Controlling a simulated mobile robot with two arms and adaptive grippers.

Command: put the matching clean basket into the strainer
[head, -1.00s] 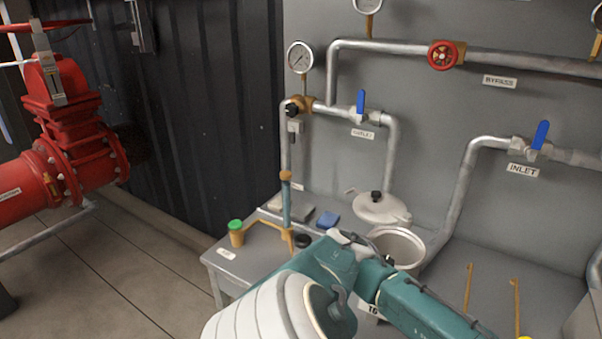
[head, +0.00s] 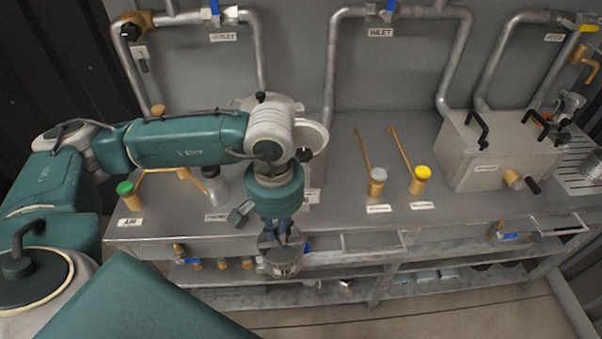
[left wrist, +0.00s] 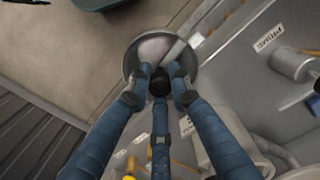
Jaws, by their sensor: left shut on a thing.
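My left gripper (head: 281,232) points down and is shut on a round metal basket (head: 284,268), held in front of the bench's front edge. In the left wrist view the fingers (left wrist: 158,82) meet at the middle of the basket, whose round rim (left wrist: 131,62) shows around them. The pale strainer (head: 322,134) stands on the bench behind my left wrist, apart from the basket. It is partly hidden by my arm; part of its open rim shows. Its lid (head: 290,103) is behind it, partly covered. My right gripper is not in view.
A grey lidded box (head: 490,160) and a mesh basket (head: 592,165) on a rack stand at right. A green-capped item (head: 129,194) is at left. Pipes line the wall.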

